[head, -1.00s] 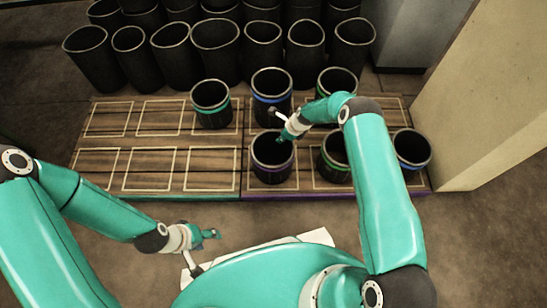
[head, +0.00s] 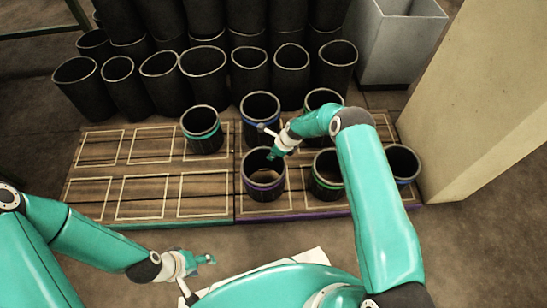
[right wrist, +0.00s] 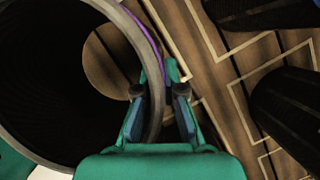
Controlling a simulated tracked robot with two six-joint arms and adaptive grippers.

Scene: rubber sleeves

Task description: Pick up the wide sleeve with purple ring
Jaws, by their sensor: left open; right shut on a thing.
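The wide black sleeve with a purple ring (head: 263,191) is upright in the front row of the pallet's right half (head: 300,212). It fills the left of the right wrist view (right wrist: 60,80), where the purple ring shows along its outer wall. My right gripper (head: 275,154) is at the sleeve's far right rim, shut on its wall; in the right wrist view the jaws (right wrist: 164,100) are on either side of the rim. I cannot tell whether its base is off the pallet. My left gripper (head: 206,260) is open and empty in front of the pallet.
A green-ringed sleeve (head: 326,188) stands close on the right, a blue-ringed one (head: 403,163) beyond it. Behind are a blue-ringed sleeve (head: 260,112) and a teal-ringed one (head: 202,140). Stacked black sleeves (head: 204,72) fill the back. A pillar (head: 480,110) bounds the right. The pallet's left half (head: 125,165) has free room.

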